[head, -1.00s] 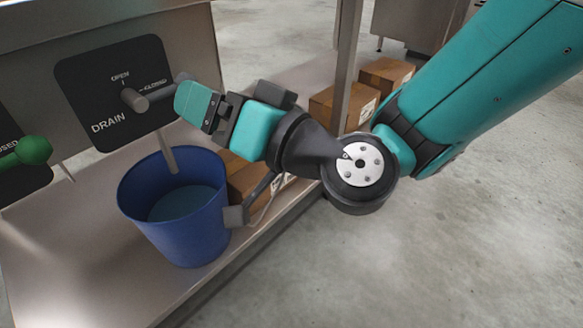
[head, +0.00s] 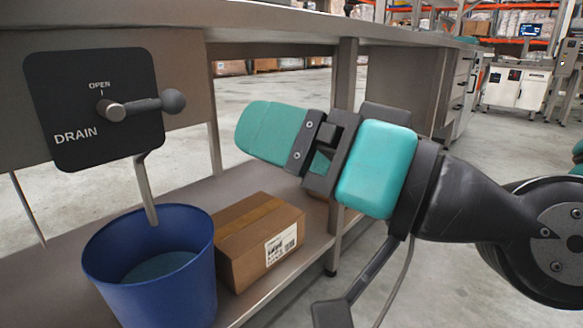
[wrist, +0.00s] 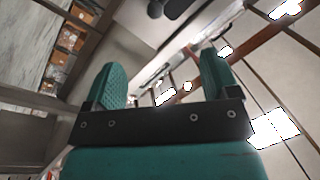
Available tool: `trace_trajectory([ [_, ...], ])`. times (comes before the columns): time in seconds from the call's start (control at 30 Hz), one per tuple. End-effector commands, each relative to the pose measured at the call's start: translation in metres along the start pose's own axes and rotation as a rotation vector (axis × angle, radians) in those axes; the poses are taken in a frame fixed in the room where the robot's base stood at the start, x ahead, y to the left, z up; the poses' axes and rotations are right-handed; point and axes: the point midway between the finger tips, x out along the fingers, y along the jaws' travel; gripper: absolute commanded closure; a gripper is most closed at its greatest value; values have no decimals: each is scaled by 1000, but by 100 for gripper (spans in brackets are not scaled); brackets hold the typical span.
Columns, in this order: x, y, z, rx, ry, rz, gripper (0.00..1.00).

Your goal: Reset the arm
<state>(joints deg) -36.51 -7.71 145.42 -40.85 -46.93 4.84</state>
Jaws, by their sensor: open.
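My gripper (head: 262,132) is in the middle of the head view, to the right of the black DRAIN plate (head: 70,100) and clear of it. In the wrist view my gripper (wrist: 160,88) is open, with its two teal fingers apart and nothing between them. The drain handle (head: 140,106) points to the right, and its dark knob is at the plate's right edge. The word on that side is hidden behind the handle.
A blue bucket (head: 195,285) with liquid in it stands under the drain pipe (head: 146,190) on the lower shelf. A cardboard box (head: 238,255) stands beside it. A bench leg (head: 345,80) is behind my gripper. Open floor lies beyond.

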Motion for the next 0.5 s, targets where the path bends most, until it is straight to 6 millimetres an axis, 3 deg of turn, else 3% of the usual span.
trace_trajectory([
  [0.37,-1,0,-2,-3,-11,7,19],
  [0.5,-5,1,-10,-37,-131,64,19],
])
